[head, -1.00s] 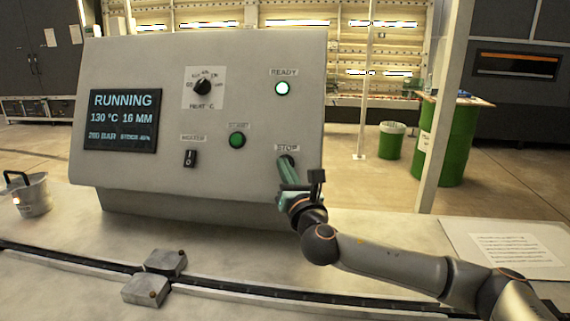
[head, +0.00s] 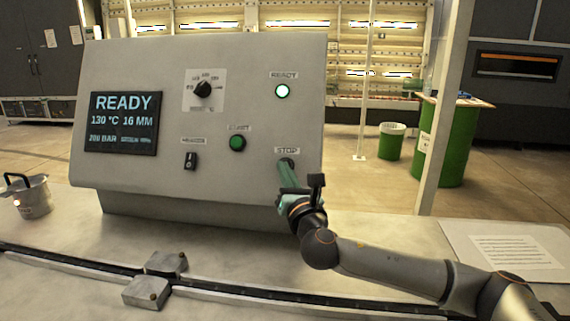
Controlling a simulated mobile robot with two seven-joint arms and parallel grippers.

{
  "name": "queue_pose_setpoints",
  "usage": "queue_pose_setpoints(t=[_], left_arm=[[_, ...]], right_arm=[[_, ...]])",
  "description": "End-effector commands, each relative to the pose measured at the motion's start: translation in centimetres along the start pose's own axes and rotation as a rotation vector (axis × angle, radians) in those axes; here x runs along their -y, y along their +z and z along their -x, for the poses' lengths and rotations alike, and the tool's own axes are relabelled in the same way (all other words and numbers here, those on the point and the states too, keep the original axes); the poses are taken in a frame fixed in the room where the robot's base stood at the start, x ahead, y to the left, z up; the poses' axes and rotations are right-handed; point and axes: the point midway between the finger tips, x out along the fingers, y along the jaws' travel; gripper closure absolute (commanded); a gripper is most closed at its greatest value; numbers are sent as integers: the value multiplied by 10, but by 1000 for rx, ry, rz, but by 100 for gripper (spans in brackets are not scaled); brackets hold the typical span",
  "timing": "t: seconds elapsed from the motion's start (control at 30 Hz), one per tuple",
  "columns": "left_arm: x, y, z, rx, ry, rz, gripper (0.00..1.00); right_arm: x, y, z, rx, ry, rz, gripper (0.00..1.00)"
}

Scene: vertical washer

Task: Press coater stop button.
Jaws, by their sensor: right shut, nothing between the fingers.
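The grey control panel (head: 235,100) stands on the bench. Its screen (head: 122,121) reads READY, 130 °C, 16 MM. The stop button under the STOP label (head: 286,150) is mostly hidden behind the fingertips of my right gripper (head: 286,170). The gripper is shut and empty, and its tips are at the button; I cannot tell how far the button is pushed in. The round READY lamp (head: 282,91) is lit. The green start button (head: 237,143) is left of the STOP label. My left gripper does not show.
A black rocker switch (head: 190,160) and a rotary knob (head: 203,89) are on the panel. A metal pot (head: 32,196) stands at the left. A rail with metal blocks (head: 147,291) runs along the front. A paper sheet (head: 515,251) lies at the right.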

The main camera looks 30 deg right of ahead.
Motion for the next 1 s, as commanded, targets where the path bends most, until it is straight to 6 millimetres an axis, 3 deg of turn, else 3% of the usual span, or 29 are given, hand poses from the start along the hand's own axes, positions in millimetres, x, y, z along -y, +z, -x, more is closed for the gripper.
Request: queue_pose_setpoints(t=[0.53, 1.0], left_arm=[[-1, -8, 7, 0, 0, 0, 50], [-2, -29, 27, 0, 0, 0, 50]], right_arm=[[-8, 9, 9, 2, 3, -1, 100], [-29, 31, 39, 1, 3, -1, 100]])
